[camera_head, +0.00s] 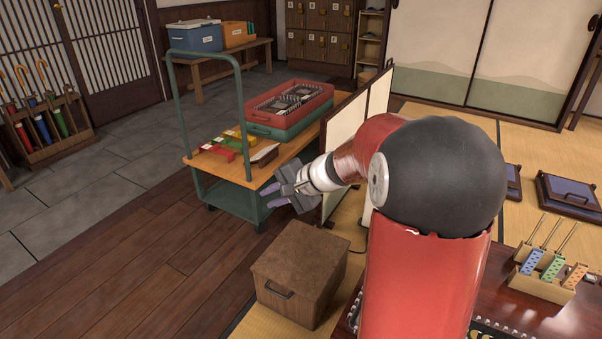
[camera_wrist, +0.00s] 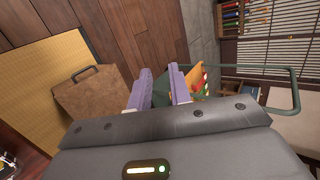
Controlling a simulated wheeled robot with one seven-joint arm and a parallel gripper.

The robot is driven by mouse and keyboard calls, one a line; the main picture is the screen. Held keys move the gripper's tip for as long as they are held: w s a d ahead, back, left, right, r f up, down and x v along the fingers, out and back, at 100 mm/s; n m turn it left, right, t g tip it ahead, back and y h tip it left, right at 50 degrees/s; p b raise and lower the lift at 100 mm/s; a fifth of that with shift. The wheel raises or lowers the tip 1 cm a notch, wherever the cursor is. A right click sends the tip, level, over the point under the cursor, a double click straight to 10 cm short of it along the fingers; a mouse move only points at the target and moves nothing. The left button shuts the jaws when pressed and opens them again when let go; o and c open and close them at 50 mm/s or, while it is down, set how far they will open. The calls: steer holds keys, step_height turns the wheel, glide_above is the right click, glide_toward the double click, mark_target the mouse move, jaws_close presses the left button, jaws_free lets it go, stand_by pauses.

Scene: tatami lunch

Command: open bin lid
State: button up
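A brown box-shaped bin (camera_head: 300,268) with a flat lid (camera_head: 302,250) stands on the floor at lower centre in the head view. Its lid is closed, and a dark handle (camera_head: 279,290) is on its front. My gripper (camera_head: 268,194) is above and behind the bin, near the cart, apart from both. Its two purple fingers are spread with nothing visible between them. In the wrist view my gripper (camera_wrist: 162,88) points past the bin (camera_wrist: 92,98), which lies to the left with its handle (camera_wrist: 85,72) showing.
A wheeled cart (camera_head: 205,160) with a green rail holds red and green crates (camera_head: 290,108) and small coloured items. A cream folding screen (camera_head: 350,122) stands behind my arm. A low table (camera_head: 515,310) is at right. The wooden floor (camera_head: 140,270) left of the bin is clear.

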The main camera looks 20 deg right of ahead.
steer(key=w+d+f+m+t+h, duration=0.1)
steer(key=w+d+f+m+t, duration=0.4)
steer(key=d, duration=0.5)
steer(key=w+d+f+m+t+h, duration=0.2)
steer(key=w+d+f+m, duration=0.4)
steer(key=d, duration=0.5)
steer(key=r+x, duration=0.1)
steer(key=x, duration=0.7)
steer(key=shift+a, duration=0.25)
jaws_close()
steer(key=shift+c, duration=2)
jaws_free()
steer(key=o, duration=0.4)
